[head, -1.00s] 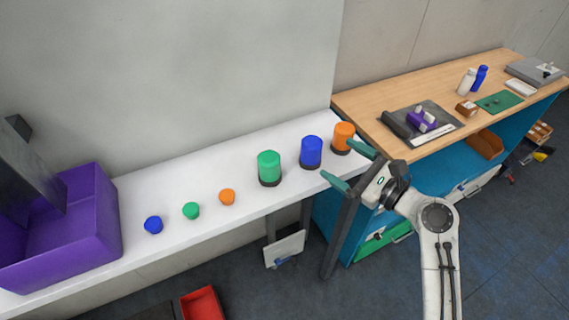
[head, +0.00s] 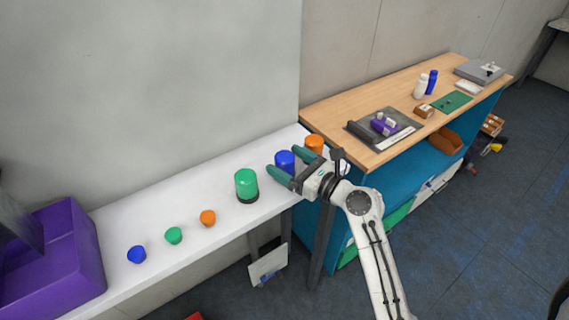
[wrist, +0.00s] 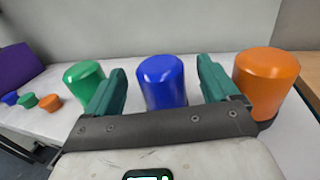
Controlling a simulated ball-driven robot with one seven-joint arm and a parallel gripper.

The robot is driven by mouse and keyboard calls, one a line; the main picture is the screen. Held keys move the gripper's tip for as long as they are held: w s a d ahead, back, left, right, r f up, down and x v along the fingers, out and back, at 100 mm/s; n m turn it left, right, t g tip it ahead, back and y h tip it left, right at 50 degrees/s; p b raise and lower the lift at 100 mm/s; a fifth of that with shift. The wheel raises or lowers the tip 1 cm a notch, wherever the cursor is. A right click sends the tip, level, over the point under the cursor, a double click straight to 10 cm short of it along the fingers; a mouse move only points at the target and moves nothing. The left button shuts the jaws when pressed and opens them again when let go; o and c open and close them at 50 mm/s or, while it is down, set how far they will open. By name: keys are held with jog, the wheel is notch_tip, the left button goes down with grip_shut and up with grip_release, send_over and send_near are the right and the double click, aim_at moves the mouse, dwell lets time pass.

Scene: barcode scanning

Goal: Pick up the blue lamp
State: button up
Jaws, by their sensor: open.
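The blue lamp (head: 285,160) stands upright on the white shelf, between the green lamp (head: 246,184) and the orange lamp (head: 314,144). In the head view my gripper (head: 283,163) partly covers it. In the wrist view the blue lamp (wrist: 162,82) shows between the two green fingers of my gripper (wrist: 160,90), which are spread apart. The green lamp (wrist: 84,82) is outside the left finger and the orange lamp (wrist: 266,80) outside the right finger. The blue lamp's base is hidden behind the gripper body in the wrist view.
Small blue (head: 136,254), green (head: 174,235) and orange (head: 208,218) pieces lie along the shelf to the left. A purple bin (head: 75,265) stands at its left end. A wooden workbench (head: 390,95) with tools and bottles stands to the right.

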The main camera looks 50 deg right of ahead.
aim_at(280, 157)
jog(key=shift+w, duration=1.55)
jog(key=shift+d, duration=0.1)
jog(key=c, duration=1.1)
